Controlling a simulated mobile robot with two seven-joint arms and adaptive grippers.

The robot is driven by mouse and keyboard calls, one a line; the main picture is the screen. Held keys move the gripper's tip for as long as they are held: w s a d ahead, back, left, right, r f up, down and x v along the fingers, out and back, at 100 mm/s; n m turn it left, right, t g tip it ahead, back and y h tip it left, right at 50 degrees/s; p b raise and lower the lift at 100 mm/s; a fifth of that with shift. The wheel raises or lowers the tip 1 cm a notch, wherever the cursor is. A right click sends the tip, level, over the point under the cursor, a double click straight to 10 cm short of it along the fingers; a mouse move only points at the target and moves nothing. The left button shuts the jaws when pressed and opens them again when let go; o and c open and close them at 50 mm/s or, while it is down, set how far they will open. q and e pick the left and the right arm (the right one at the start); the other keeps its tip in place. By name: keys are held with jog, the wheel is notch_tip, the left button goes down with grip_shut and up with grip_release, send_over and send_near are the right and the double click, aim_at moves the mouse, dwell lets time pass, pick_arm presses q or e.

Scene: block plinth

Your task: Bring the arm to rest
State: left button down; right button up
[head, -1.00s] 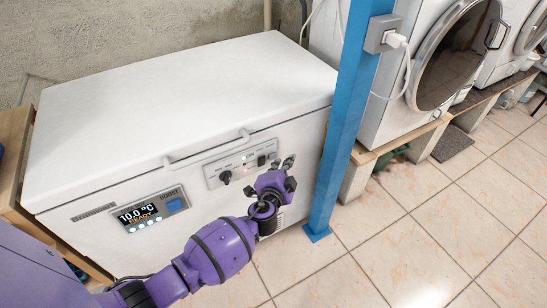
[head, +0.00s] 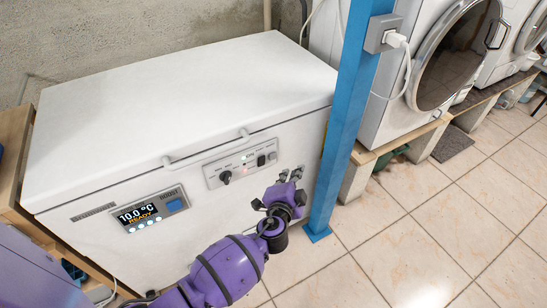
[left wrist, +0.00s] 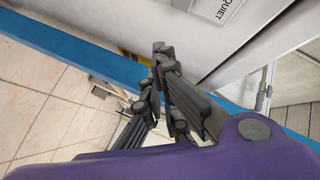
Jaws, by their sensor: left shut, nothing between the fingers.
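My left gripper (head: 282,190) is in front of the lower right part of a white chest unit's front, close to the blue post. Its purple arm reaches up from the bottom of the head view. In the left wrist view the dark fingers (left wrist: 160,52) are together with nothing between them. The gap between the gripper and the chest front is hard to judge. My right gripper is in neither view.
The white chest (head: 180,95) has a handle, a control panel (head: 241,167) and a lit display (head: 139,214) reading 10.0 °C READY. A blue post (head: 343,120) stands right of the gripper. Front-loading machines (head: 385,110) sit on a raised shelf. Tiled floor (head: 420,235) is open at right.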

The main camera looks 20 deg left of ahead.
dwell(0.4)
